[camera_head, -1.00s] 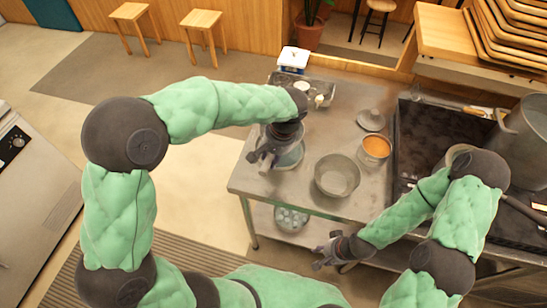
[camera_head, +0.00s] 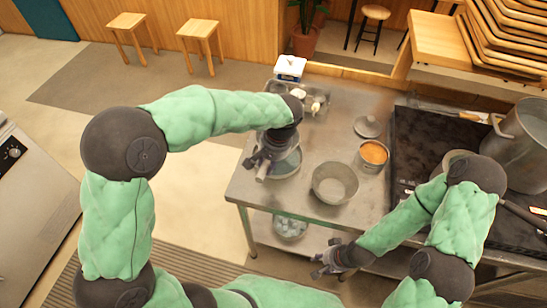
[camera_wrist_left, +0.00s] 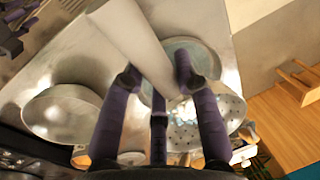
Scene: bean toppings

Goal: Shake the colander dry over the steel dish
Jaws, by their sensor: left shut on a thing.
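My left gripper (camera_head: 266,160) is shut on the colander's pale handle (camera_head: 262,172), which slants up between the fingers in the left wrist view (camera_wrist_left: 135,32). The colander's perforated basket (camera_wrist_left: 232,108) shows beyond the fingers, with small whitish pieces in it. In the head view my gripper and arm mostly hide the basket. The shallow steel dish (camera_head: 289,166) is on the table below and beside the gripper; a round grey dish also shows behind the fingers in the wrist view (camera_wrist_left: 207,58). My right gripper (camera_head: 325,262) looks open and empty, low in front of the table.
A steel bowl (camera_head: 334,184) stands right of the dish, with a pot of orange food (camera_head: 373,155) and a lid (camera_head: 367,126) behind it. A tray (camera_head: 318,103) and a scale (camera_head: 290,67) are at the back. A bowl (camera_head: 290,227) sits on the lower shelf.

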